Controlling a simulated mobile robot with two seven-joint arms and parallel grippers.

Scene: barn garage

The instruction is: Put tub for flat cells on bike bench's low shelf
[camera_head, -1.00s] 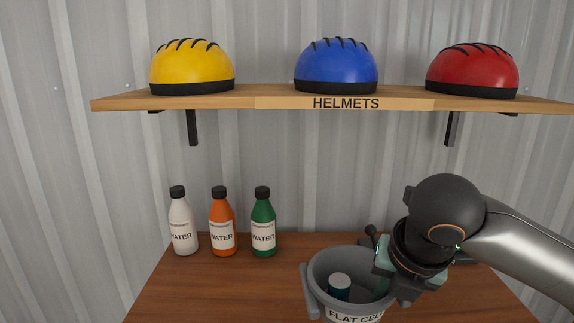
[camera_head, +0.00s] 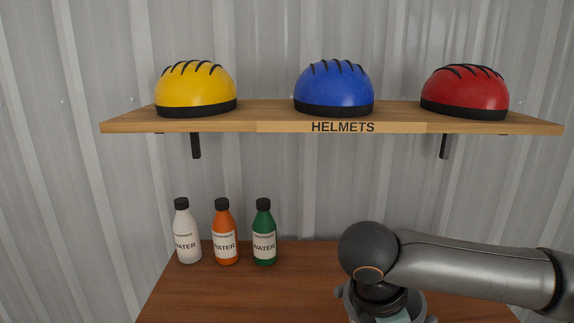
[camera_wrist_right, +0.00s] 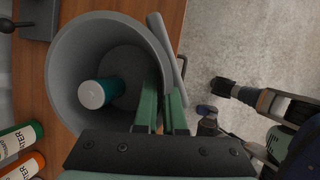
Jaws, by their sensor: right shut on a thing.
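The grey tub (camera_wrist_right: 62,75), round with side handles, fills the upper left of the right wrist view. It holds a teal cylinder with a pale end (camera_wrist_right: 98,93). My right gripper (camera_wrist_right: 163,95) is shut on the tub's wall, with one green finger inside and the other outside. In the head view the tub (camera_head: 424,312) is at the bottom edge, mostly hidden by my right arm, and its label is out of sight. I cannot tell whether its base touches the wood. My left gripper is not in view. No low shelf can be made out.
A white (camera_head: 187,235), an orange (camera_head: 224,235) and a green water bottle (camera_head: 264,235) stand on the left of the wooden top (camera_head: 290,290). A helmet shelf (camera_head: 240,122) hangs above. A grey object with a black knob (camera_wrist_right: 38,18) is beside the tub.

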